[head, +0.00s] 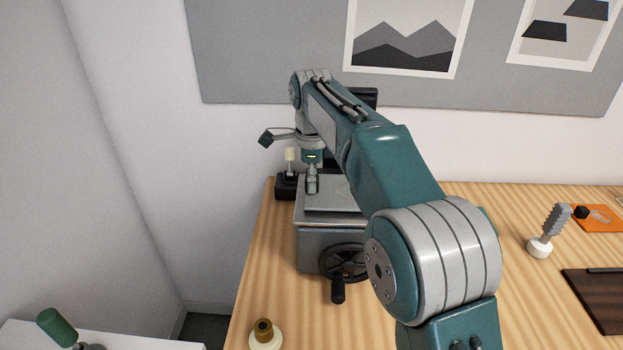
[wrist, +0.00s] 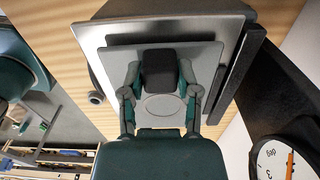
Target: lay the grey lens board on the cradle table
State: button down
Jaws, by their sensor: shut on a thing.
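The grey lens board (wrist: 165,106) is a flat plate with a black block-shaped grip (wrist: 159,68) and a pale oval mark. My gripper (wrist: 160,80) is shut on that black grip, one finger on each side. The board lies over the larger grey cradle table (wrist: 93,38), roughly square to it, with a rim of the table showing around it. In the head view my gripper (head: 312,185) points down over the cradle table (head: 318,219), and my arm hides its right part. I cannot tell whether the board touches the table or is slightly above it.
A black handwheel (head: 343,263) is on the cradle's front. A dark bar (wrist: 240,68) runs beside the table in the wrist view, near a round dial (wrist: 284,162). A small lamp-like item (head: 290,170) stands behind left. A brass-topped piece (head: 264,334) is at the front left.

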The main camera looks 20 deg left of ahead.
jog(key=shift+f, duration=0.4)
dwell(0.3)
jog(key=shift+c, duration=1.3)
grip_release()
jog(key=shift+r, duration=0.2)
jog(key=shift+r, duration=3.85)
jog(key=shift+f, duration=0.1)
